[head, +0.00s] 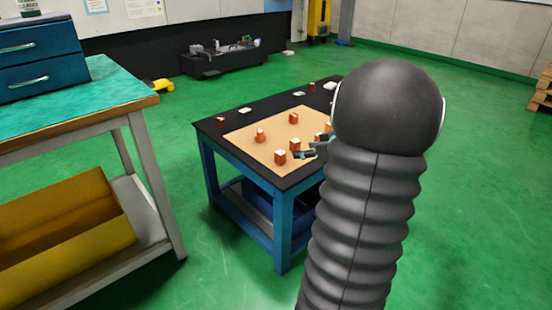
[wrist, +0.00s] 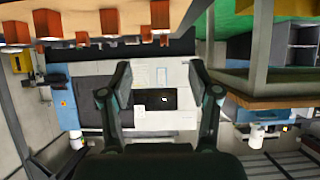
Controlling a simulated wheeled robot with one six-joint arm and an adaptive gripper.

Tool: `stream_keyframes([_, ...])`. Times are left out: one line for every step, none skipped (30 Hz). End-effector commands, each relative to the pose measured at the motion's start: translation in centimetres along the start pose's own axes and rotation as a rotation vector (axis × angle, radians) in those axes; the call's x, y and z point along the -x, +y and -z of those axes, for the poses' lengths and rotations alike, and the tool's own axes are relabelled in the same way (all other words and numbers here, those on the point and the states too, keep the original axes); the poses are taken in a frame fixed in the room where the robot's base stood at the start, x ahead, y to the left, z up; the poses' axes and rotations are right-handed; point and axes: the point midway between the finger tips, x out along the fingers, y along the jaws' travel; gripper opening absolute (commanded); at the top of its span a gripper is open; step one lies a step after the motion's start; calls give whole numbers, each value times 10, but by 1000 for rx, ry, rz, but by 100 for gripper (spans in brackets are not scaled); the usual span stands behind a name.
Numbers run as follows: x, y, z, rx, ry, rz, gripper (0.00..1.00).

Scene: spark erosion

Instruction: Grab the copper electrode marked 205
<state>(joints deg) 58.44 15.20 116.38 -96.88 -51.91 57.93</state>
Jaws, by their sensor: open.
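Several copper electrodes with pale tops stand on a tan mat (head: 245,133) on the small table. One is at the near edge of the mat (head: 281,157), one at its left (head: 260,135), one towards the back (head: 294,118), and others are close to my gripper. The marks are too small to read, so I cannot tell which is 205. My gripper (head: 304,149) is open over the right part of the mat, partly hidden by my arm. In the wrist view its fingers (wrist: 160,72) are apart with nothing between them; electrodes (wrist: 160,14) line the top of that view.
The table's black top (head: 216,133) also bears an electrode at the left (head: 221,121) and small white blocks (head: 245,111). A workbench (head: 90,100) with a yellow bin (head: 65,235) stands at the left. Green floor lies clear between them.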

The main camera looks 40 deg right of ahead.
Motion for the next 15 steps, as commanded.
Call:
stream_keyframes([-8, 0, -2, -1, -1, 5, 62])
stream_keyframes([-12, -1, -2, -1, 0, 5, 62])
stream_keyframes([-20, -1, -2, 0, 0, 6, 62])
stream_keyframes([-26, -2, -2, 1, 0, 7, 62])
stream_keyframes([-31, -2, -2, 1, -1, 6, 62])
stream_keyframes([-39, -2, -2, 1, -1, 5, 62])
stream_keyframes([-45, -2, -2, 1, 0, 5, 62])
stream_keyframes([-50, -1, -2, 2, 0, 5, 62])
stream_keyframes([-57, -2, -2, 3, 0, 4, 62])
stream_keyframes([-61, -1, -2, 2, 0, 3, 62])
stream_keyframes([-65, -1, -2, 1, 0, 3, 62])
stream_keyframes([-70, -1, -2, 2, 0, 3, 62])
stream_keyframes([-73, -1, -1, 2, 0, 2, 62])
stream_keyframes([-75, -1, -1, 3, 1, 2, 62])
stream_keyframes([-78, -1, -1, 3, 0, 2, 62])
